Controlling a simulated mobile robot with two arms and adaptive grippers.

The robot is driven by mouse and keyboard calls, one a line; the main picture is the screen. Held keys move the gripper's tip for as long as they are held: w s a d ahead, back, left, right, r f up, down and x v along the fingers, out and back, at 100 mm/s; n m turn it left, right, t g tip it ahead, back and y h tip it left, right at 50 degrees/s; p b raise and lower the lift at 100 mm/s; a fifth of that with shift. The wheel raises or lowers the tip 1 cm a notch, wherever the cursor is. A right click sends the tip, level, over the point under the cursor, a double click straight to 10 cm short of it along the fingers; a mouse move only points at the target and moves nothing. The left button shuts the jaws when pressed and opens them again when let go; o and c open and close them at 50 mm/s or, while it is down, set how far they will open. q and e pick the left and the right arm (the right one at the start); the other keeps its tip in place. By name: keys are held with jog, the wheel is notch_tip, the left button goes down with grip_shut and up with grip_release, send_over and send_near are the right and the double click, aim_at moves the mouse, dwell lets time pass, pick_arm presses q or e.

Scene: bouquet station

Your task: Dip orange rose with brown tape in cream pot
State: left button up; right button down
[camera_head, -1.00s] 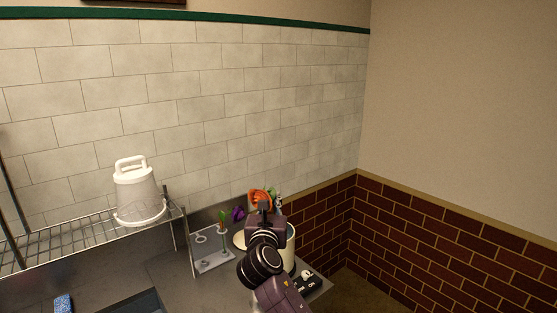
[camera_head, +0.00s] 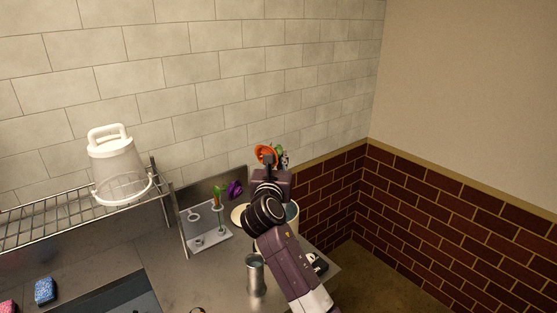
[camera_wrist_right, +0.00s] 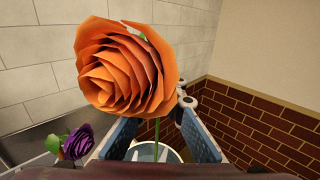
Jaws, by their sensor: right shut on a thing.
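An orange rose (camera_head: 264,154) is in my right gripper (camera_head: 271,172). In the right wrist view the rose (camera_wrist_right: 125,68) has a large open bloom, and its green stem runs down between the two fingers of the gripper (camera_wrist_right: 160,138). The cream pot (camera_head: 293,227) stands on the counter behind my right arm, which hides much of it. A round pot rim (camera_wrist_right: 172,156) shows below the stem in the wrist view. The rose's bloom is above the pot; whether the stem's lower end is inside cannot be seen. Brown tape is not visible. My left gripper is out of view.
A metal cup (camera_head: 256,275) stands in front. A white can (camera_head: 118,168) sits on a wire shelf. Blue (camera_head: 45,290) and pink sponges lie lower left.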

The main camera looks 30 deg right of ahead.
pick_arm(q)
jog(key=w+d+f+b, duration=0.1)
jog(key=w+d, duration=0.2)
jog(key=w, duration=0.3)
pick_arm(e)
notch_tip(320, 180, down, 2)
jog(key=shift+a+f, duration=0.1)
jog(key=shift+f, duration=0.35)
pick_arm(q)
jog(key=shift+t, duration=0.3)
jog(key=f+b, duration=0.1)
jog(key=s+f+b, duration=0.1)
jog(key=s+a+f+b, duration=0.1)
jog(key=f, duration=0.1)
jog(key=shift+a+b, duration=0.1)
jog(key=shift+b, duration=0.2)
pick_arm(e)
notch_tip(320, 180, down, 8)
jog(key=shift+r, duration=0.25)
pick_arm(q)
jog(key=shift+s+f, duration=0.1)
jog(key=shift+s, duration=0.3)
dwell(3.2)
